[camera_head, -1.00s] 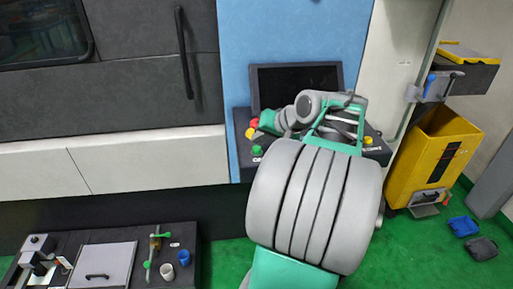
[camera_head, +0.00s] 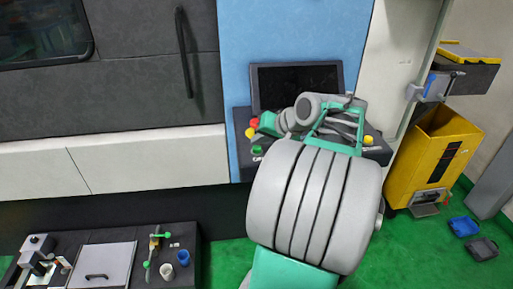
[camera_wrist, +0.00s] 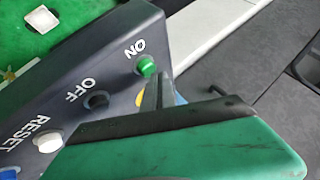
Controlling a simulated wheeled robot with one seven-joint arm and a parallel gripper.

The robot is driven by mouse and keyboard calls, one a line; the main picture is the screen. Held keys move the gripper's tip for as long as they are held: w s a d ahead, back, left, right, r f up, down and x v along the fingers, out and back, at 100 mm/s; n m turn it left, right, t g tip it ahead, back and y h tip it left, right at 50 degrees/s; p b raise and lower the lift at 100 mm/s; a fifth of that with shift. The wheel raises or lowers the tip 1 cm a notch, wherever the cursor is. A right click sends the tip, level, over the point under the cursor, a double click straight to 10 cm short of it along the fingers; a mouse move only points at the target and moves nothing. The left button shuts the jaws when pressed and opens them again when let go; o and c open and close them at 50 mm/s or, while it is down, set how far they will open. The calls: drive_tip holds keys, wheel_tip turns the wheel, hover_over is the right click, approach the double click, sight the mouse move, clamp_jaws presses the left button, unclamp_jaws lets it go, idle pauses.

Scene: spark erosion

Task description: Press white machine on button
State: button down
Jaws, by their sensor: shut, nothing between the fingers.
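The green ON button (camera_wrist: 147,66) stands on the dark sloped control panel (camera_wrist: 112,50) in the wrist view. Below it in a row are the black OFF button (camera_wrist: 97,101) and the white RESET button (camera_wrist: 47,142). My gripper (camera_wrist: 157,88) is shut and empty; its grey fingers end just beside the ON button. Whether they touch it I cannot tell. In the head view, a green button (camera_head: 257,150) shows at the panel's left front, below the monitor (camera_head: 297,84). My arm hides the panel's middle and the fingertips there.
Red (camera_head: 254,122) and yellow (camera_head: 250,133) buttons sit at the panel's left edge, close to my wrist. Another yellow button (camera_head: 368,140) is at its right. A yellow bin (camera_head: 420,160) stands to the right. A dark bench (camera_head: 60,250) with tools is at lower left.

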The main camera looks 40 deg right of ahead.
sight(259, 148)
drive_tip(key=shift+f, duration=0.4)
idle(0.7)
drive_tip(key=shift+r+p, duration=0.55)
drive_tip(key=shift+r, duration=0.3)
drive_tip(key=shift+r, duration=0.1)
wheel_tip(259, 148, up, 5)
drive_tip(key=p, duration=0.4)
drive_tip(key=shift+p, duration=0.3)
